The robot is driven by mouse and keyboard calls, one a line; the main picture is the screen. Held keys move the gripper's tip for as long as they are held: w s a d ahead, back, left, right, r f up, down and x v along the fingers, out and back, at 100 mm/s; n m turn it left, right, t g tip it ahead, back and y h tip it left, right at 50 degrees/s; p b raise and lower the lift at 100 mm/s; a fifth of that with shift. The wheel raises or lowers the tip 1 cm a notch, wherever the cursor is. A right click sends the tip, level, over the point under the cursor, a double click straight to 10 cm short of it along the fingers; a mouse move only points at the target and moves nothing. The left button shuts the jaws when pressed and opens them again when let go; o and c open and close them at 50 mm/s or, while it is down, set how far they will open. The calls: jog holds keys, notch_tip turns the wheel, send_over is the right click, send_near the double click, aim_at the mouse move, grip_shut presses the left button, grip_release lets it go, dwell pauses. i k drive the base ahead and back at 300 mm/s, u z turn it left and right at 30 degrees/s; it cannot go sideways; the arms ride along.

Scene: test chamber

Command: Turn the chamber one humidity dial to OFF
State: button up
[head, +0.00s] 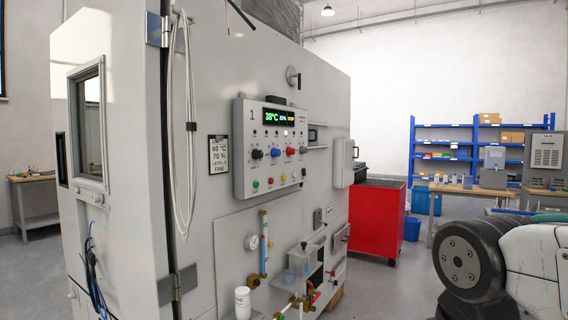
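The control panel (243,175) marked "1" is mounted on the side of the large grey chamber (215,90). Its display (279,117) reads 38°C and another value that is hard to read. My gripper is not in view; only part of my arm shows at the right.
A sign (218,155) reading 60 °C and 70 % hangs left of the panel. Pipes and a gauge (252,242) sit below it. A red cabinet (376,222) stands beyond the chamber. Blue shelves (412,150) are at the back. Floor between cabinet and my arm looks clear.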

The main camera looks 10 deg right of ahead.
aim_at(275, 151)
jog(key=k, duration=0.5)
jog(key=u, duration=0.85)
jog(key=i, duration=1.15)
jog(key=z, duration=0.45)
